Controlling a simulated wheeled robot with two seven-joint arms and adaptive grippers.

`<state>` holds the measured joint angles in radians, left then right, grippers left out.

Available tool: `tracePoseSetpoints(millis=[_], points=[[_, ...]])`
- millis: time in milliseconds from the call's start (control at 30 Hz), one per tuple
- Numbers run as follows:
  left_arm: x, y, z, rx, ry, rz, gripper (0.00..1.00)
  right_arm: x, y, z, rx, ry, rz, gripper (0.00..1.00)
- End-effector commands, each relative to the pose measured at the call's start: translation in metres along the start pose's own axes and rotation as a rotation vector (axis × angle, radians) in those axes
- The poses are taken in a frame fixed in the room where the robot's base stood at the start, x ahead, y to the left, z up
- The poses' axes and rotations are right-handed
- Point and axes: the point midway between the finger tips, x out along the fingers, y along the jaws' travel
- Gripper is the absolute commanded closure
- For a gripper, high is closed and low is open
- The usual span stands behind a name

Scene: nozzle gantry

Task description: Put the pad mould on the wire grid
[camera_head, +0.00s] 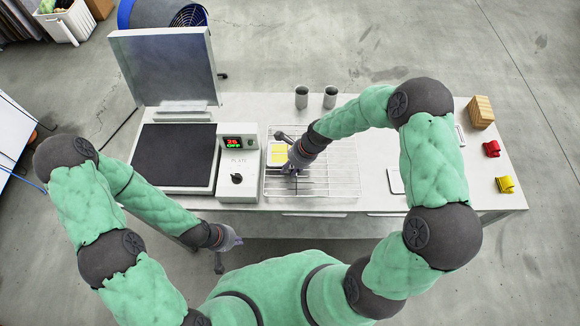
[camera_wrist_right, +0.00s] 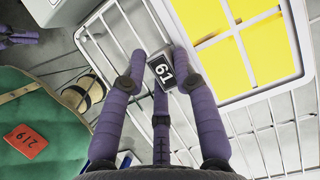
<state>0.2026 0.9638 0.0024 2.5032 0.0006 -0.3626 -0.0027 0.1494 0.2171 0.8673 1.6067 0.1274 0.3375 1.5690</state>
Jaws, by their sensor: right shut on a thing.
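The pad mould (camera_head: 279,153) is a white frame with yellow cells. It is over the left part of the wire grid (camera_head: 335,180), and its yellow cells fill the upper right of the right wrist view (camera_wrist_right: 238,48). My right gripper (camera_head: 290,160) is shut on the mould's edge by a black tab marked 61 (camera_wrist_right: 163,72). I cannot tell whether the mould's underside touches the wires. My left gripper (camera_head: 226,243) hangs in front of the bench's front edge, away from the mould. Its finger opening is unclear.
A plate press with an upright lid (camera_head: 165,68) and dark plate (camera_head: 172,156) stands left of the grid, beside a control box (camera_head: 239,187). Two grey cups (camera_head: 301,97) stand behind the grid. Wooden blocks (camera_head: 481,112), a red part (camera_head: 491,149) and a yellow part (camera_head: 505,185) are at right.

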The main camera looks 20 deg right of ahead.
Motion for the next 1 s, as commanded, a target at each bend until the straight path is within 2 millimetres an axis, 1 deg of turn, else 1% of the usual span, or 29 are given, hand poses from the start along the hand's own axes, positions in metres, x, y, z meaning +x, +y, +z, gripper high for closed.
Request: tracePoseSetpoints(millis=[100, 133, 200, 500, 633, 767, 1000], points=[[0.001, 0.000, 0.000, 0.000, 0.000, 0.000, 1.00, 0.002, -0.001, -0.001, 0.000, 0.000, -0.001, 1.00], [0.001, 0.000, 0.000, 0.000, 0.000, 0.000, 1.00, 0.002, 0.000, -0.001, 0.000, 0.000, 0.000, 0.62], [0.001, 0.000, 0.000, 0.000, 0.000, 0.000, 1.00, 0.002, 0.000, -0.001, 0.000, 0.000, 0.000, 0.47], [0.001, 0.000, 0.000, 0.000, 0.000, 0.000, 1.00, 0.001, 0.000, -0.001, 0.000, 0.000, 0.000, 0.47], [-0.001, 0.000, 0.000, 0.000, 0.000, 0.000, 1.00, -0.005, -0.001, 0.001, 0.000, 0.000, -0.002, 0.47], [-0.004, 0.001, 0.000, 0.000, 0.000, 0.000, 1.00, -0.024, -0.001, 0.001, 0.001, 0.000, -0.003, 0.47], [-0.009, 0.003, 0.000, 0.000, 0.000, 0.000, 1.00, -0.073, -0.001, 0.001, 0.001, 0.000, -0.004, 0.47]])
